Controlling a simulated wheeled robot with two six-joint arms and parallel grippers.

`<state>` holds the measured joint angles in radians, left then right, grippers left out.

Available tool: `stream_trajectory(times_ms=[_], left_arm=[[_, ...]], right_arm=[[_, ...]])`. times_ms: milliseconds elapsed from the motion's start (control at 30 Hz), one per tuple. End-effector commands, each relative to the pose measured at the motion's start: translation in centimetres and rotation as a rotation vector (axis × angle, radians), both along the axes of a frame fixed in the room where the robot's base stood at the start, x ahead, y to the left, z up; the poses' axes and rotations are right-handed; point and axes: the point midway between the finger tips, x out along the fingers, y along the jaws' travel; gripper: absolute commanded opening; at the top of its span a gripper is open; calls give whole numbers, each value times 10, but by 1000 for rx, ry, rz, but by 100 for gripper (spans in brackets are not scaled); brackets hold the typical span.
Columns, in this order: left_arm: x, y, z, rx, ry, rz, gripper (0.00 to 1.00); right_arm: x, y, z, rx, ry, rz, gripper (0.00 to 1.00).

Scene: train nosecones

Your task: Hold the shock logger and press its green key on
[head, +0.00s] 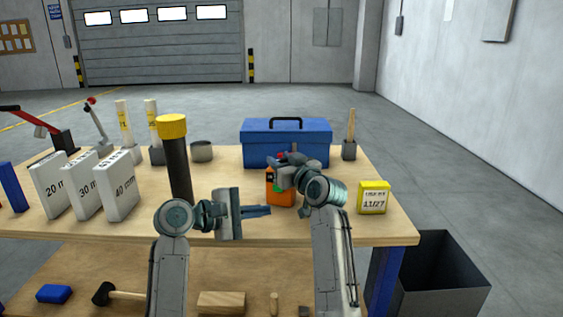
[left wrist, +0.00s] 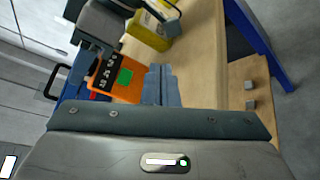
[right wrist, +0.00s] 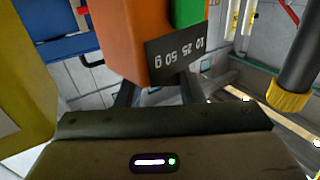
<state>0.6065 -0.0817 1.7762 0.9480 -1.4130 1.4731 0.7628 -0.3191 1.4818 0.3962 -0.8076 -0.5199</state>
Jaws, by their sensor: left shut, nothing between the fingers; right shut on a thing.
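The shock logger (head: 283,193) is an orange box with a dark scale label and a green key (left wrist: 125,76). My right gripper (head: 285,170) is shut on it from above and partly hides it in the head view. In the right wrist view the logger (right wrist: 130,35) sits at the fingers (right wrist: 158,92), with its green key (right wrist: 187,12) at the top. My left gripper (head: 268,211) is shut and empty, just left of and below the logger. In the left wrist view its fingertips (left wrist: 160,68) are right of the logger, apparently not on the key.
A blue toolbox (head: 287,142) stands behind the logger. A yellow box (head: 373,198) is to the right near the table (head: 400,230) edge. A dark tube with a yellow cap (head: 173,127) and white boxes (head: 120,186) stand at left. A dark bin (head: 440,270) is at right.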

Motion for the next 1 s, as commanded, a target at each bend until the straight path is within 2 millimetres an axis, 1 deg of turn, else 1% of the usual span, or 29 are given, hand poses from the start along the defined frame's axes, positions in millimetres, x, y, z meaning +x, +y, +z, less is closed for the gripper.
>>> stream_trajectory(times_ms=[100, 300, 500, 700, 1000], left_arm=[[17, -5, 1, -1, 0, 1, 0], [44, -13, 1, 0, -1, 0, 0], [63, -18, 0, 1, -2, 1, 0], [69, -19, 0, 1, -2, 1, 0], [69, -19, 0, 1, -3, 1, 0]], right_arm=[[0, 0, 0, 0, 1, 0, 4], [0, 0, 0, 0, 1, 0, 4], [0, 0, 0, 0, 0, 0, 4], [0, 0, 0, 0, 0, 0, 4], [0, 0, 0, 0, 0, 0, 4]])
